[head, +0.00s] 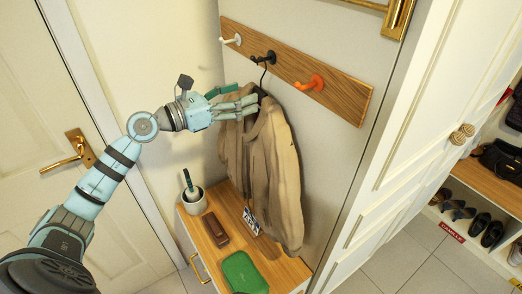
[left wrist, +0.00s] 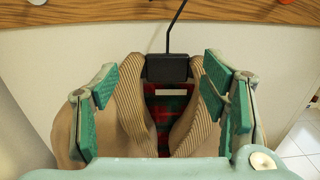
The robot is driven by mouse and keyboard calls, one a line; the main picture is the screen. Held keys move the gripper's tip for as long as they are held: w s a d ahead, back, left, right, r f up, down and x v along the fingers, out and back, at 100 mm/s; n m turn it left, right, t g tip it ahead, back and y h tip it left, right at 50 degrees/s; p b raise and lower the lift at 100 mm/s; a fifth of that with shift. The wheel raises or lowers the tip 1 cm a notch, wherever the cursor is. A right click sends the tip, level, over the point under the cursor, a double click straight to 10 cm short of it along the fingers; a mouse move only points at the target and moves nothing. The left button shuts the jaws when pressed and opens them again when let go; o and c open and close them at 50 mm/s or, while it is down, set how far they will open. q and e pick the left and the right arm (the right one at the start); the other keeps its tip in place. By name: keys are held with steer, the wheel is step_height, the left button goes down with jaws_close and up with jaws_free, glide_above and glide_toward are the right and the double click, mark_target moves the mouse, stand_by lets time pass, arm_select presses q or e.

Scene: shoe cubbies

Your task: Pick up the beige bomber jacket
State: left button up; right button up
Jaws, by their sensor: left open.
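The beige bomber jacket (head: 262,160) hangs on a hanger from the black middle hook (head: 264,58) of the wooden rack in the head view. In the left wrist view its ribbed collar (left wrist: 138,118) and red-and-green plaid lining (left wrist: 172,112) show below the black hanger block (left wrist: 167,68). My left gripper (head: 252,104) is at the jacket's collar in the head view. In the left wrist view its green-padded fingers (left wrist: 168,95) are spread, one on each side of the collar and hanger block. I cannot tell whether the pads touch the cloth. My right gripper is not in view.
The wooden rack (head: 345,95) also has a white hook (head: 231,40) and an orange hook (head: 309,83). Below is a cabinet (head: 212,251) with a potted item (head: 193,199), brown wallet (head: 216,231) and green pouch (head: 244,272). Shoe cubbies (head: 472,233) stand at right, a door (head: 50,120) at left.

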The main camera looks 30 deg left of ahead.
mark_target(259, 94)
arm_select(q)
steer(key=p+x, duration=0.1)
steer(key=x, duration=0.4)
steer(key=shift+d+f+p, duration=0.25)
steer(key=shift+d+p, duration=0.1)
steer(key=shift+p, duration=0.05)
steer(key=shift+w+d+f, duration=0.2)
steer(key=shift+w+d, duration=0.05)
steer(key=shift+w, duration=0.05)
steer(key=shift+s+a, duration=0.1)
steer(key=shift+s, duration=0.05)
steer(key=c, duration=0.6)
steer(key=shift+r, duration=0.1)
jaws_close()
